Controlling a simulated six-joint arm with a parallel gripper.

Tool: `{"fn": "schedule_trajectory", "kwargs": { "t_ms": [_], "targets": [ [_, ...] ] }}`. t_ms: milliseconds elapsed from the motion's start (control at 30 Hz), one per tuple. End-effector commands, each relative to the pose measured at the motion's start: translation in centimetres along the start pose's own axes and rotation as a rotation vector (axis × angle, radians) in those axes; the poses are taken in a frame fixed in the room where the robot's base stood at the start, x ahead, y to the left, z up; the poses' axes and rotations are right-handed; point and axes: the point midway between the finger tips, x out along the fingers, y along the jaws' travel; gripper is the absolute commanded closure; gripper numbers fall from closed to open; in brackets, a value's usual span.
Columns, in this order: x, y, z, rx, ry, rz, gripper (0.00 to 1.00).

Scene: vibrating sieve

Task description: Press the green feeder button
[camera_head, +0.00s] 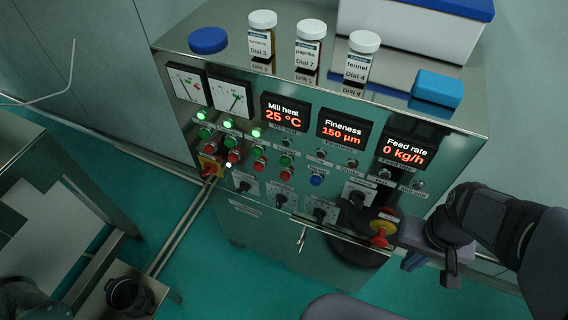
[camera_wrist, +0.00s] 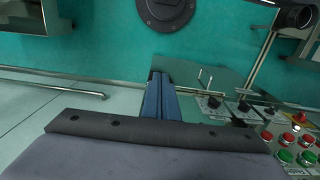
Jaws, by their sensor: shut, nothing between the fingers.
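The control panel (camera_head: 330,185) carries rows of green buttons (camera_head: 258,151) with red buttons (camera_head: 259,166) below them, left of centre. Their small labels are too small to read, so I cannot tell which green button is the feeder's. Green buttons (camera_wrist: 285,156) and red buttons (camera_wrist: 288,137) also show at the lower right of the wrist view. My gripper (camera_head: 412,262) is at the panel's lower right in the head view, well apart from the green buttons. In the wrist view its blue fingers (camera_wrist: 158,76) are together and empty.
A red emergency knob on yellow (camera_head: 383,228) sits beside my gripper. Black rotary switches (camera_head: 320,214) line the panel's lower edge. Labelled jars (camera_head: 309,45), a blue lid (camera_head: 208,40) and a blue box (camera_head: 437,88) stand on top. A black cup (camera_head: 128,294) is lower left.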

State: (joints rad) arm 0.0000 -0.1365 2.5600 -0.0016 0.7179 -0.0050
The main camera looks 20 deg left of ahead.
Motion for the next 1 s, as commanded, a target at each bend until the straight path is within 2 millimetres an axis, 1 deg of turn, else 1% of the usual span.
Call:
{"fn": "schedule_trajectory", "kwargs": {
  "t_ms": [733, 867, 1000],
  "targets": [
    [0.0, -0.1, -0.1, -0.013, -0.003, 0.003, 1.00],
    [0.2, -0.5, -0.3, -0.079, -0.019, 0.017, 1.00],
    [0.5, -1.6, -0.8, -0.239, -0.055, 0.056, 1.00]
  ]
}}
